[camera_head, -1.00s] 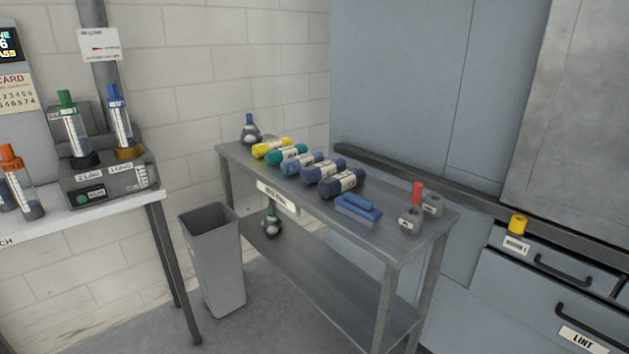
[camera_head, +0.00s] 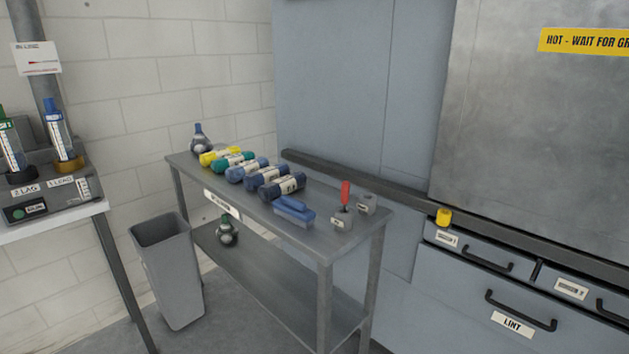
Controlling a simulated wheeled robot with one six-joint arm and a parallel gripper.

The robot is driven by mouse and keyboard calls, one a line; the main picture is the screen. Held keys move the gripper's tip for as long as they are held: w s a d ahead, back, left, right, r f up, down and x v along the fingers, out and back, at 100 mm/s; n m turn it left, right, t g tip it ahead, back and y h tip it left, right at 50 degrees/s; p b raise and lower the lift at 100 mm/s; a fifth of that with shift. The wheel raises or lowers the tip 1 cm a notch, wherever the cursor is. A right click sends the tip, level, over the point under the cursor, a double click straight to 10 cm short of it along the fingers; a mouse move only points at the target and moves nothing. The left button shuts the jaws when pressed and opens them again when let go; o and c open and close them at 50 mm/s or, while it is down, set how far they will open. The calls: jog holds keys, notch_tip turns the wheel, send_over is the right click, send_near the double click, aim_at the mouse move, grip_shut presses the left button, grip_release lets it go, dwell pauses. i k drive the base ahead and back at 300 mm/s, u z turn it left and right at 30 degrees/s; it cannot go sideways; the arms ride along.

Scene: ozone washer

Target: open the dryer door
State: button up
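A large grey metal panel (camera_head: 530,140), which may be the dryer door, stands at the right of the head view. It carries a yellow sign (camera_head: 588,41) reading "HOT - WAIT FOR GR", cut off by the right frame edge. The panel looks flush with the pale blue machine front (camera_head: 350,90). No handle shows on its visible part, and its right side is out of view. Below it are drawers with black handles, one labelled LINT (camera_head: 513,324). My gripper is not in view.
A grey metal cart (camera_head: 325,262) with rolled cloths, a blue brush (camera_head: 293,210) and small bottles stands left of the machine. A grey bin (camera_head: 170,270) stands beside it. A dark rail (camera_head: 400,188) runs along the machine front. A yellow knob (camera_head: 443,217) sits above the drawers.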

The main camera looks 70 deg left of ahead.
aim_at(533, 136)
jog(key=i, duration=0.9)
jog(key=u, duration=2.95)
